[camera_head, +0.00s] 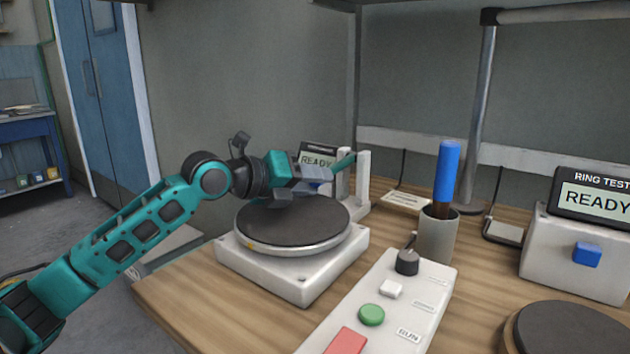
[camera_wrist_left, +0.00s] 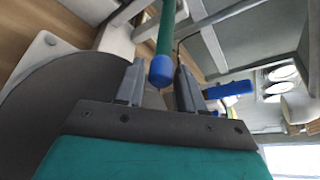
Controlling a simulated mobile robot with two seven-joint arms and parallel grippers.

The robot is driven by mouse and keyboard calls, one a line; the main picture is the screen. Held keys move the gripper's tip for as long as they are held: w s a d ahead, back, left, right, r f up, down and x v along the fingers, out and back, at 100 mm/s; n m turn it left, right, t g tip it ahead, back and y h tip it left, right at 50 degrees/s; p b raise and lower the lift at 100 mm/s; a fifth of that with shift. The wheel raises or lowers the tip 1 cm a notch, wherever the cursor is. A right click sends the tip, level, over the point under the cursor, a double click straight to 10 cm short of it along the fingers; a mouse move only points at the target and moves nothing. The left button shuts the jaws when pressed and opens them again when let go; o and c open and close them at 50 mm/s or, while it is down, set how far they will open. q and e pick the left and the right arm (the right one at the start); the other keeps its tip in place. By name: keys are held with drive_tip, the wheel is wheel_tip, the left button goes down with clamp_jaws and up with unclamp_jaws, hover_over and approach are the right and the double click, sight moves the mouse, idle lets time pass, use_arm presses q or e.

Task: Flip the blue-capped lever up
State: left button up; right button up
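The lever is a teal rod (camera_head: 344,163) set between two white posts on the back edge of the white turntable base. It slopes down toward my left gripper. Its blue cap (camera_wrist_left: 162,71) shows in the left wrist view, between the two grey fingers in the picture. My left gripper (camera_head: 318,180) is open at the lever's end, above the dark turntable disc. In the left wrist view its fingers (camera_wrist_left: 160,75) stand on either side of the cap, with no clear grip on it. The head view mostly hides the cap behind the gripper. My right gripper is not in view.
The dark turntable disc (camera_head: 293,223) lies just under the gripper. A READY display (camera_head: 318,158) stands behind it. A blue cylinder (camera_head: 446,170) stands in a grey cup (camera_head: 437,236) to the right. A control panel (camera_head: 424,289) with buttons and a knob sits in front.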

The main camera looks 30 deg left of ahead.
use_arm(q)
drive_tip(key=shift+w+d+f, duration=0.1)
drive_tip(key=shift+w+d, duration=0.1)
drive_tip(key=shift+w, duration=0.15)
clamp_jaws()
idle(0.4)
